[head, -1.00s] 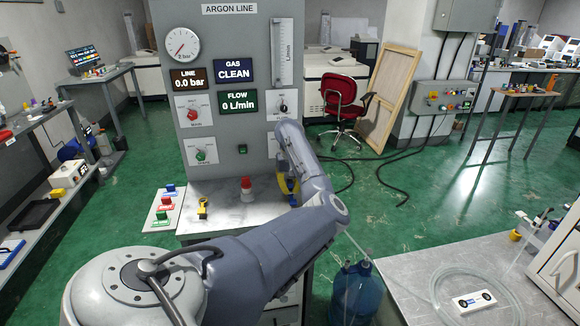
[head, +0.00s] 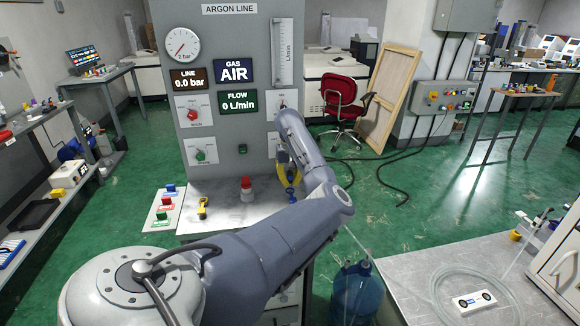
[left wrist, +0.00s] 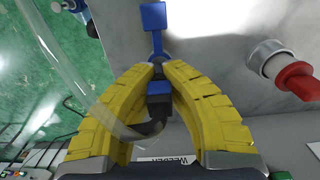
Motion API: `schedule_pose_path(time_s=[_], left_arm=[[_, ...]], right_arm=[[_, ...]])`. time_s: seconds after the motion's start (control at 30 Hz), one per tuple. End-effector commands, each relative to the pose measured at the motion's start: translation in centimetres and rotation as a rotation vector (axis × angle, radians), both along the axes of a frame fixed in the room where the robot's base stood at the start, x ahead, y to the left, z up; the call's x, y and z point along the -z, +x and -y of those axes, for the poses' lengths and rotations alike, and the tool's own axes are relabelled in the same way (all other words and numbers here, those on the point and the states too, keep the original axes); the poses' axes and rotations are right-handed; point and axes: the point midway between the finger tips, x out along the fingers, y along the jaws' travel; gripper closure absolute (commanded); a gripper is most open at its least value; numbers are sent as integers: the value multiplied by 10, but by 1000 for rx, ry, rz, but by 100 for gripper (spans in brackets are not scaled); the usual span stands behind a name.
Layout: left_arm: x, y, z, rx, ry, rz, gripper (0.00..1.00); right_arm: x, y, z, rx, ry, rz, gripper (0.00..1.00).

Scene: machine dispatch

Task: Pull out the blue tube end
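My left gripper (left wrist: 154,70) has its yellow fingers closed together around the blue tube end (left wrist: 158,89). A blue block shows between the fingers with a dark fitting under it, and a blue stem with a square tab sticks out beyond the fingertips. A clear tube (left wrist: 103,100) curves to the fitting from the left. In the head view the left gripper (head: 290,182) is over the right side of the bench, partly hidden by my arm, with blue parts showing beside it. Whether the end still touches a socket is hidden. My right gripper is out of view.
The panel's gas display (head: 233,70) reads AIR and its flow display (head: 240,101) reads 0 L/min. A red-capped fitting (head: 246,189) stands left of the gripper, beside a yellow item (head: 203,208). A blue jug (head: 353,292) stands on the floor at right.

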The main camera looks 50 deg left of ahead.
Motion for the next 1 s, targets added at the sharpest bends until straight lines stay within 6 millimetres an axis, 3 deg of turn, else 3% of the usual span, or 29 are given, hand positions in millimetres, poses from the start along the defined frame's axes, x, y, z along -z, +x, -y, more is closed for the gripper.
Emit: schedule_pose_path(time_s=[0.6, 1.0], left_arm=[[-20, 0, 0, 0, 0, 0, 100], [-22, 0, 0, 0, 0, 1, 100]], right_arm=[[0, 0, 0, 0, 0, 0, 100], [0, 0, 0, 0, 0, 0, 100]])
